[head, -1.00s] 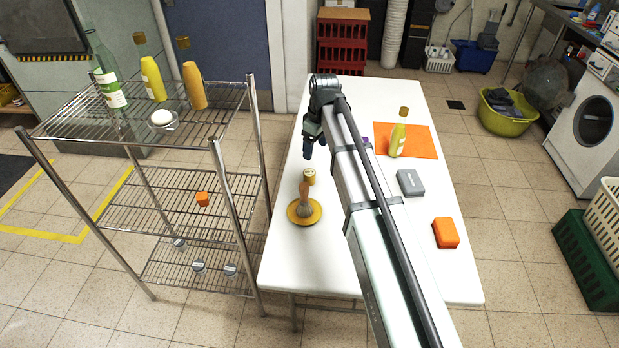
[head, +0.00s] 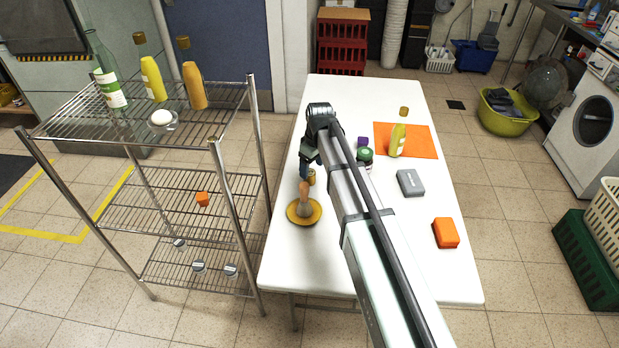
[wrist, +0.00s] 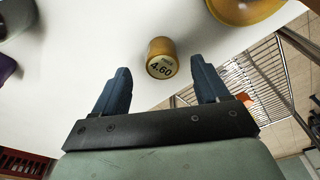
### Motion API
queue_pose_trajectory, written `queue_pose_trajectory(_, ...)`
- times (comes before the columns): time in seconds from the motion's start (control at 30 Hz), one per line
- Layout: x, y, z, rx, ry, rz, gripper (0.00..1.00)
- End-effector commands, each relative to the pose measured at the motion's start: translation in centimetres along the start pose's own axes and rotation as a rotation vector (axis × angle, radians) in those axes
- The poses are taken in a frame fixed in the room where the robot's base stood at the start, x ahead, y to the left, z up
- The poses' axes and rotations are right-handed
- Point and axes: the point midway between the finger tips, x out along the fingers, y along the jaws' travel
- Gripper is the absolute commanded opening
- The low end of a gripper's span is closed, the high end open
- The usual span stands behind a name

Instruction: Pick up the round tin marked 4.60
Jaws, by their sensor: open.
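The round tin marked 4.60 is a small gold-brown tin (wrist: 161,57) with a pale label on its top, standing on the white table. In the wrist view it lies between and just beyond my two blue fingertips, apart from both. In the head view the tin (head: 312,177) is partly hidden by my gripper (head: 304,170), which hangs beside it. My gripper also shows in the wrist view (wrist: 160,80), its fingers spread and nothing between them.
A green-topped jar (head: 365,154), purple block (head: 363,141), grey box (head: 411,183), orange block (head: 446,233) and yellow bottle (head: 398,138) stand further right. A wire shelf (head: 170,205) is at left.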

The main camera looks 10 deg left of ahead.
Motion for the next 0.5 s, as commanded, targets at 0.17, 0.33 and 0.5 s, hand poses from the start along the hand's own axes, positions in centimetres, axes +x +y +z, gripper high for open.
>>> queue_pose_trajectory(0.17,1.4,-0.1,-0.2,0.0,-0.002,-0.001,0.74)
queue_pose_trajectory(0.33,3.6,-0.2,-0.4,0.0,-0.002,-0.001,0.74)
queue_pose_trajectory(0.5,5.0,-0.2,-0.4,0.0,0.0,0.0,0.74)
